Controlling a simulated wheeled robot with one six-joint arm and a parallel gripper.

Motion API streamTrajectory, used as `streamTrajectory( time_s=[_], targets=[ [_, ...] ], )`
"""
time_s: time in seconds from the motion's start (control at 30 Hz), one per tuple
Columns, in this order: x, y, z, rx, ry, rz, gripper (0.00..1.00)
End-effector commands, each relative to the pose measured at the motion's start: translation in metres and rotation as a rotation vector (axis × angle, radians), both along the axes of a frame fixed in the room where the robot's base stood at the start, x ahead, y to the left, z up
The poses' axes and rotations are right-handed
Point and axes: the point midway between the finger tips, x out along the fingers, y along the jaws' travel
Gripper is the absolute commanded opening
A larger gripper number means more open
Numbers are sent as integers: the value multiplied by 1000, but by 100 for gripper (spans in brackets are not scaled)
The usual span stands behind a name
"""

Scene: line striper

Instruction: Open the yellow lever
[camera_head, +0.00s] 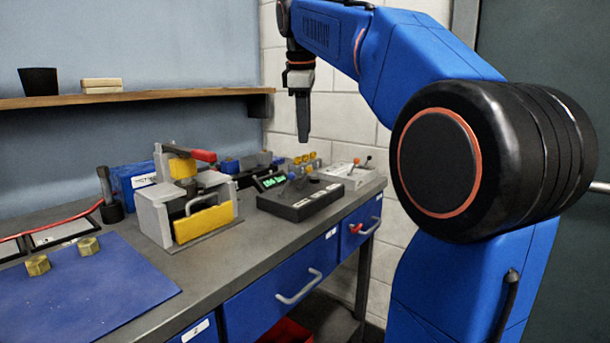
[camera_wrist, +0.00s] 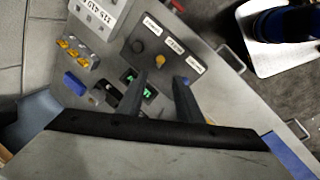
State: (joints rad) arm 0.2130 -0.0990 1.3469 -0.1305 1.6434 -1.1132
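Several small yellow levers (camera_head: 306,160) stand in a row at the back right of the bench. They also show at the left of the wrist view (camera_wrist: 74,52). A black control box (camera_head: 300,201) in front of them carries a yellow knob (camera_wrist: 160,59), a dark knob and white labels. I cannot tell which yellow part is the named lever. My gripper (camera_head: 303,136) points down above the back right of the bench, apart from everything. In the wrist view its two fingers (camera_wrist: 165,85) are spread with nothing between them, and the control box is beyond them.
A grey fixture (camera_head: 153,218) with a yellow front plate and a red handle stands left of the control box. A white box (camera_head: 345,174) with small knobs is at the right edge. A blue mat (camera_head: 90,290) holds two brass nuts. A shelf (camera_head: 150,97) runs along the wall.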

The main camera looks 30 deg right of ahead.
Motion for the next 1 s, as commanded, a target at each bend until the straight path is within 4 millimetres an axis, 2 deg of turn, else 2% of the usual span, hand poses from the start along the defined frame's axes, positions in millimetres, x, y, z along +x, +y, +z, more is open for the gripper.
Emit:
streamTrajectory(
  time_s=[0.6, 0.8, 1.0],
  targets=[
    [22, -19, -105, 1, 2, -1, 33],
    [28, -24, -128, 1, 0, -2, 33],
    [30, -26, -138, 1, -2, -2, 33]
  ],
)
